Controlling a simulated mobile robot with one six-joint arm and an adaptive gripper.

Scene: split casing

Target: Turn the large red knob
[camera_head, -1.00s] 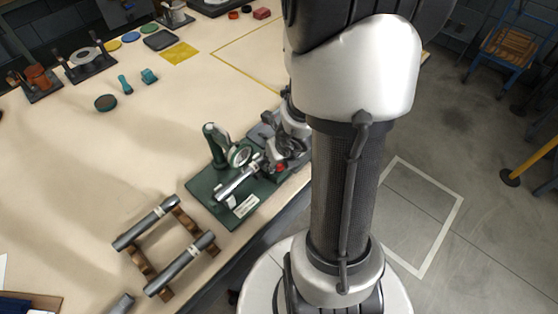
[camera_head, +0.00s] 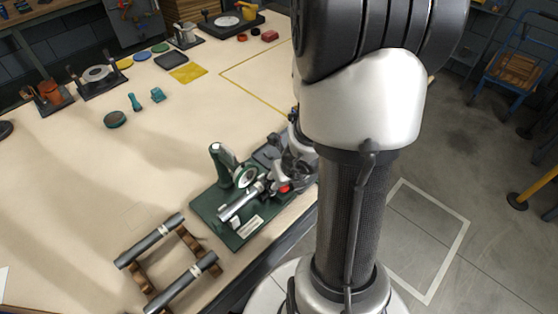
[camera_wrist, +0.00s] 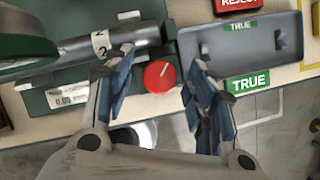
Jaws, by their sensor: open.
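The red knob (camera_wrist: 159,75) has a pale line on its round face. My gripper (camera_wrist: 159,66) is open, with one blue-padded finger on each side of the knob in the wrist view. Gaps show between the fingers and the knob, and nothing is held. In the head view the knob (camera_head: 284,188) is a small red spot beside my gripper, partly hidden by it.
A grey tray (camera_wrist: 240,50) marked TRUE lies right of the knob, close to my right finger. A green dial gauge on a stand (camera_head: 228,165) rises from the fixture. A rack with two cylinders (camera_head: 170,255) stands at the lower left. The table's middle is clear.

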